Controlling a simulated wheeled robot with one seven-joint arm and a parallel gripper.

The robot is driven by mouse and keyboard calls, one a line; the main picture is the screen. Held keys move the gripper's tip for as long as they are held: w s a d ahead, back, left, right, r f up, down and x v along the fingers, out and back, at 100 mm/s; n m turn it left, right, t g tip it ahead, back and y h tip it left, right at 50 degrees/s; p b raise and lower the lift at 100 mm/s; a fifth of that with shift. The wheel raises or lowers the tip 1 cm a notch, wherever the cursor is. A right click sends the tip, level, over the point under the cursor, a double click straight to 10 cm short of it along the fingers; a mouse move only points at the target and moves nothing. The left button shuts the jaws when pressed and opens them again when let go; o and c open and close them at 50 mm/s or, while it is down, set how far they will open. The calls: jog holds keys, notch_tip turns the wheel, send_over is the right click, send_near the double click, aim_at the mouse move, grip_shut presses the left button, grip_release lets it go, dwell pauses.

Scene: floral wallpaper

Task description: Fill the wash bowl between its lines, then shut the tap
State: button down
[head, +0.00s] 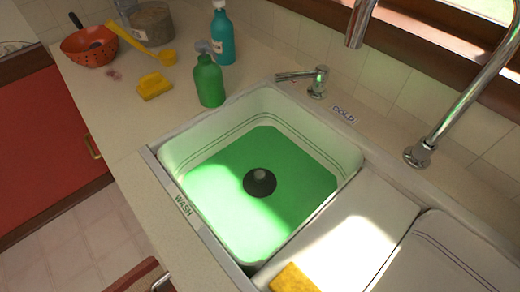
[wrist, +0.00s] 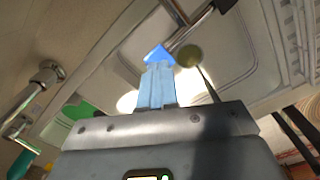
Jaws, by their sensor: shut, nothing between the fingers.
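The wash bowl (head: 190,152), beside the label WASH, holds green liquid (head: 225,200) with a dark round plug (head: 260,182) in it. Thin dark lines run along its inner walls; the liquid's edge looks just below them at the back. A metal tap spout (head: 357,30) hangs over the back edge, and no stream shows from it. A lever handle (head: 318,80) stands behind the bowl by the label COLD (head: 343,114). My gripper (wrist: 158,55) is shut and empty, its blue fingers together in the wrist view. It is not in the head view.
A white second basin (head: 460,250) lies right of the bowl, with a yellow sponge (head: 295,278) on the divider's front. Green bottle (head: 209,80), teal bottle (head: 222,38), yellow block (head: 154,85) and red colander (head: 88,46) stand on the left counter. A curved pipe (head: 465,100) rises right.

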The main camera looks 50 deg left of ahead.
jog(key=shift+f, duration=0.15)
jog(key=shift+f+b, duration=1.25)
jog(key=shift+f, duration=0.9)
notch_tip(320, 180, up, 7)
jog(key=p, duration=0.5)
jog(key=shift+f, duration=0.15)
jog(key=d, duration=1.1)
jog(key=shift+b, duration=0.45)
jog(key=shift+f, duration=0.2)
jog(key=shift+f+b, duration=0.9)
jog(key=shift+f, duration=0.55)
dwell(1.5)
